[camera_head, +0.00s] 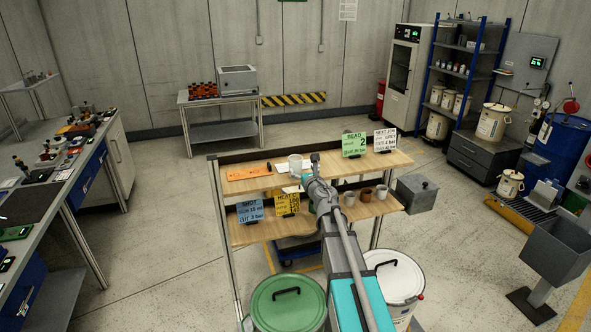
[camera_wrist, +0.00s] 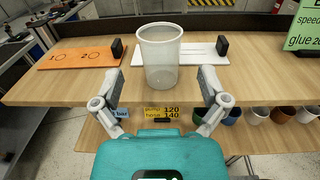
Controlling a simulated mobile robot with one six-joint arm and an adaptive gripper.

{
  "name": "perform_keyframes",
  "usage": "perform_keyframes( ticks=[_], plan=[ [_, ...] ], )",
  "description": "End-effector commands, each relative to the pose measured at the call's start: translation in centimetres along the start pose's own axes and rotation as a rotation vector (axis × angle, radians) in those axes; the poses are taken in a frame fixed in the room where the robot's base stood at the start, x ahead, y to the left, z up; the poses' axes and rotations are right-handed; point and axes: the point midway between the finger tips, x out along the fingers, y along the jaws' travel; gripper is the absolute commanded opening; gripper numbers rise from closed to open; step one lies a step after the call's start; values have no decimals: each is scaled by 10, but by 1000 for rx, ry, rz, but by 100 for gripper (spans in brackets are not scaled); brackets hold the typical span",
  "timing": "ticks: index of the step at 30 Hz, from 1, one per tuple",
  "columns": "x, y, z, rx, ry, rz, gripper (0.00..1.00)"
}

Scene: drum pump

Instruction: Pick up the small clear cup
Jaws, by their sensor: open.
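The small clear cup (camera_wrist: 160,62) stands upright on the upper wooden shelf (camera_wrist: 262,75) in the wrist view, near the shelf's front edge. It is translucent and empty-looking. In the head view the cup (camera_head: 295,164) shows as a pale cup just left of my arm's end. My gripper (camera_wrist: 160,84) is open, with one finger on each side of the cup's lower part in the picture. I cannot tell how far the fingertips reach toward it. In the head view my gripper (camera_head: 315,160) is small and its fingers are hard to make out.
A green sign (camera_wrist: 306,30) stands at right. Several cups (camera_wrist: 255,115) stand on the lower shelf, beside a yellow sign (camera_wrist: 161,113).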

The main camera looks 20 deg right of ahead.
Motion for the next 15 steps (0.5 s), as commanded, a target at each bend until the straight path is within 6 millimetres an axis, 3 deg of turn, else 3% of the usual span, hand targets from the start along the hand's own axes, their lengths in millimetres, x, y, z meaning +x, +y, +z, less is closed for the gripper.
perform_keyframes(
  ticks=[1, 6, 15],
  plan=[
    [12, 0, 0, 0, 0, 0, 94],
    [32, 0, 0, 0, 0, 0, 94],
    [39, 0, 0, 0, 0, 0, 94]
  ],
)
